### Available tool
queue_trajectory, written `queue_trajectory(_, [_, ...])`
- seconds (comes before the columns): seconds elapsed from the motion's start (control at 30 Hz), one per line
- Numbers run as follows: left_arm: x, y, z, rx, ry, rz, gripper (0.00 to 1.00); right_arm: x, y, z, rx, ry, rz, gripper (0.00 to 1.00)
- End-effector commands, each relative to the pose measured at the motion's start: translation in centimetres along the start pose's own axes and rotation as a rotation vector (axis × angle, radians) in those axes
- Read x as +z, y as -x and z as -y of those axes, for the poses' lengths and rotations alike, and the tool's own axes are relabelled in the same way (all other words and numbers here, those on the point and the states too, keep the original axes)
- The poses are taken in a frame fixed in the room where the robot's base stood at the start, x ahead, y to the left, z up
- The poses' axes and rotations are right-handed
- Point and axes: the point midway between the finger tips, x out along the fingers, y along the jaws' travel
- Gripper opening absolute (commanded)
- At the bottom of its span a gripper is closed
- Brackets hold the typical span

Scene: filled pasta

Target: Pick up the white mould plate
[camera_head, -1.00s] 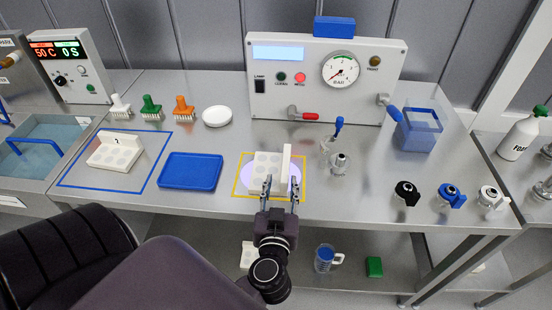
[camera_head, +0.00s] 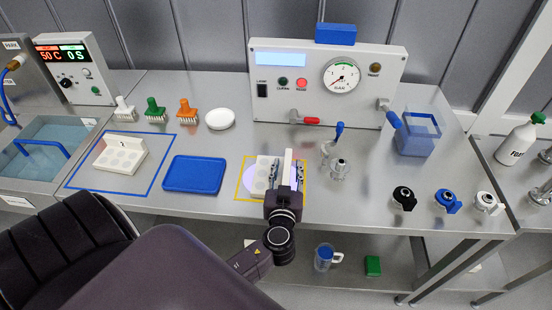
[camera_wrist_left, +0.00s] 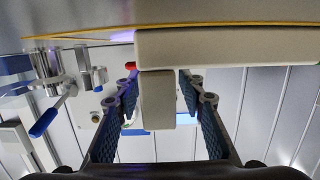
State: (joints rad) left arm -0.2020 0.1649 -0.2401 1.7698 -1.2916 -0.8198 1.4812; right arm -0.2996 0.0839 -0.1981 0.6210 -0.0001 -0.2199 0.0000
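One white mould plate (camera_head: 262,176) with round hollows lies in the yellow outlined square on the bench. Its upright white wall (camera_head: 288,158) stands along its right side. My left gripper (camera_head: 286,175) is open, with one finger on each side of this wall. In the left wrist view the wall (camera_wrist_left: 155,100) sits between the fingers, with narrow gaps on both sides. The gripper partly hides the plate's front. A second white mould plate (camera_head: 118,158) with a dark mark on its upright wall lies in the blue outlined square at left. My right gripper is not in view.
A blue tray (camera_head: 194,174) lies between the two outlined squares. Metal fittings with a blue lever (camera_head: 338,135) stand just right of the plate. A white gauge panel (camera_head: 328,85) stands behind. Three brushes and a white oval object (camera_head: 220,119) are at back left.

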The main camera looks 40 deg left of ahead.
Motion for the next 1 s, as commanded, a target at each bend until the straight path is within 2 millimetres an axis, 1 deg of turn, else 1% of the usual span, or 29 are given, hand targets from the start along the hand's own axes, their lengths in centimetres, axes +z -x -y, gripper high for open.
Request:
queue_trajectory(0.17, [0.05,0.01,0.00,0.000,0.000,0.000,0.35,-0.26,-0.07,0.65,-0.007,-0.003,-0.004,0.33])
queue_trajectory(0.4, [0.04,0.03,-0.01,0.000,0.000,0.000,0.09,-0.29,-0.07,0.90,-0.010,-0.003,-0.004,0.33])
queue_trajectory(0.5, [0.04,0.03,-0.01,0.000,0.000,0.000,0.00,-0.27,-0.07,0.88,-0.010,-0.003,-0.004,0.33])
queue_trajectory(0.87, [-0.12,0.02,-0.03,0.001,0.000,-0.003,0.00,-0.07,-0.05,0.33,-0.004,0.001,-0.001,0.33])
queue_trajectory(1.0, [-0.52,0.07,-0.04,0.000,0.001,-0.004,0.00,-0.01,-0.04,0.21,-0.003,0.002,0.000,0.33])
